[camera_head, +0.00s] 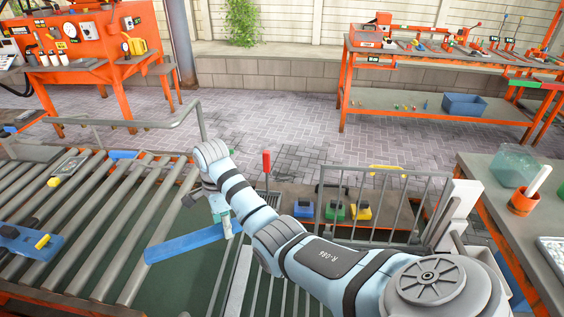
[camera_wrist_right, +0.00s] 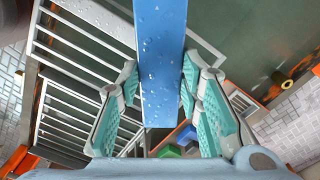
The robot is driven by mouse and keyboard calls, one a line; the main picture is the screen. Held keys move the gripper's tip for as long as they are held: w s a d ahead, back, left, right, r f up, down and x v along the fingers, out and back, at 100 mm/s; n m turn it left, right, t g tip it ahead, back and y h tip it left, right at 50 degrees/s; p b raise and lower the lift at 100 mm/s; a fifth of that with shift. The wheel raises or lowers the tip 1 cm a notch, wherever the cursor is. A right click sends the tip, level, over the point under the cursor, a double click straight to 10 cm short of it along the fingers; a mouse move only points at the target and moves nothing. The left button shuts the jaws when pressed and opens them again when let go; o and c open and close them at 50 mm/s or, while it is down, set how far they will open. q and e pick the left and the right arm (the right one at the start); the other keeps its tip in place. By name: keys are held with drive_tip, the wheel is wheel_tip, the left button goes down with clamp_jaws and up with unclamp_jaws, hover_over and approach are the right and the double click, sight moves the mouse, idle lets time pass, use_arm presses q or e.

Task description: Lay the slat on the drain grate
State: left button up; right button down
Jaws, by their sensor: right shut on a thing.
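The blue slat (camera_head: 187,243) is held level in the head view, reaching left from my right gripper (camera_head: 224,224) above a dark green surface. In the right wrist view the slat (camera_wrist_right: 162,62), dotted with pale specks, runs between the two teal finger pads of my right gripper (camera_wrist_right: 160,88), which is shut on it. The drain grate (camera_head: 256,298), with pale parallel bars, lies below and right of the slat in the head view, partly hidden by my right arm. The grate (camera_wrist_right: 72,68) also shows left of the slat in the wrist view. My left gripper is not in view.
A roller conveyor (camera_head: 118,225) fills the left, with a blue block (camera_head: 28,243) on it. A metal railing (camera_head: 375,195) stands behind my right arm. Blue, green and yellow items (camera_head: 334,211) sit beyond it. A workbench (camera_head: 490,190) with containers is at the right.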

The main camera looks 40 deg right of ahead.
use_arm(q)
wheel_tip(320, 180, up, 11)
drive_tip(key=p, duration=0.9)
use_arm(e)
drive_tip(key=s+d+f+n, duration=0.7)
drive_tip(key=s+d+n, duration=0.1)
drive_tip(key=s+n, duration=0.3)
use_arm(q)
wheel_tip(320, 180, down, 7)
drive_tip(key=b, duration=0.6)
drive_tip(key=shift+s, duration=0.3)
use_arm(e)
wheel_tip(320, 180, down, 8)
drive_tip(key=shift+w+f, duration=0.1)
drive_tip(key=shift+f, duration=0.15)
use_arm(q)
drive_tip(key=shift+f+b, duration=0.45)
drive_tip(key=shift+b, duration=0.1)
use_arm(e)
drive_tip(key=shift+f, duration=0.65)
drive_tip(key=c, duration=1.1)
unclamp_jaws()
drive_tip(key=shift+o, duration=0.2)
wheel_tip(320, 180, up, 12)
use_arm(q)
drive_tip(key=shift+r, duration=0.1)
use_arm(e)
drive_tip(key=shift+r, duration=0.1)
